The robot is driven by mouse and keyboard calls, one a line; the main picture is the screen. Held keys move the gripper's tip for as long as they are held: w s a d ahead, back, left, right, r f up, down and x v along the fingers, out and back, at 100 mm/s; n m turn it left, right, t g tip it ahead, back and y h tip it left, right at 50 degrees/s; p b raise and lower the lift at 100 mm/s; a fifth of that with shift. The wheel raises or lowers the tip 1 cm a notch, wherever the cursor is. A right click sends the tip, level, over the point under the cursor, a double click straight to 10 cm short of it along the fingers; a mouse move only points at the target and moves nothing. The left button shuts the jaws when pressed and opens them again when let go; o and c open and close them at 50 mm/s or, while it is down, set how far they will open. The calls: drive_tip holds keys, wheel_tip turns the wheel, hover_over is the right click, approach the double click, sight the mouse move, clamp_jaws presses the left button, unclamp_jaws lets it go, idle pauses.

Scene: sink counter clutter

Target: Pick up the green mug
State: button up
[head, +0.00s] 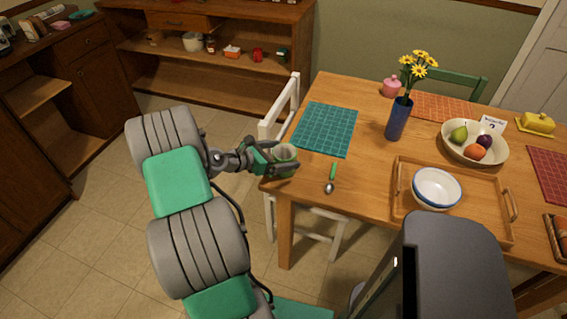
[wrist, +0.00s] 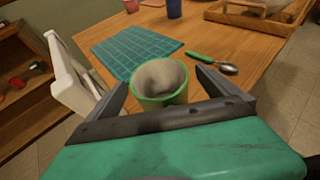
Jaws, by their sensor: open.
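The green mug (head: 285,155) stands at the left front corner of the wooden table in the head view. In the wrist view the mug (wrist: 160,98) shows a green rim and a pale inside, and its lower part is hidden by my gripper. My gripper (head: 277,160) is at the mug, with its fingers open on either side of it. In the wrist view my gripper (wrist: 160,88) has one finger left of the mug and one right. I cannot tell whether either finger touches it.
A teal placemat (head: 325,130) lies behind the mug. A green-handled spoon (head: 331,178) lies to its right. A wooden tray (head: 400,205) with a bowl (head: 437,188), a blue vase (head: 398,118) and a fruit bowl (head: 450,150) are farther right. A white chair (head: 293,95) stands at the table's left edge.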

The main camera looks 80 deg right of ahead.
drive_tip(key=shift+s+d+f, duration=0.1)
drive_tip(key=shift+s+d, duration=0.15)
drive_tip(key=shift+w, duration=0.1)
drive_tip(key=c, duration=1.8)
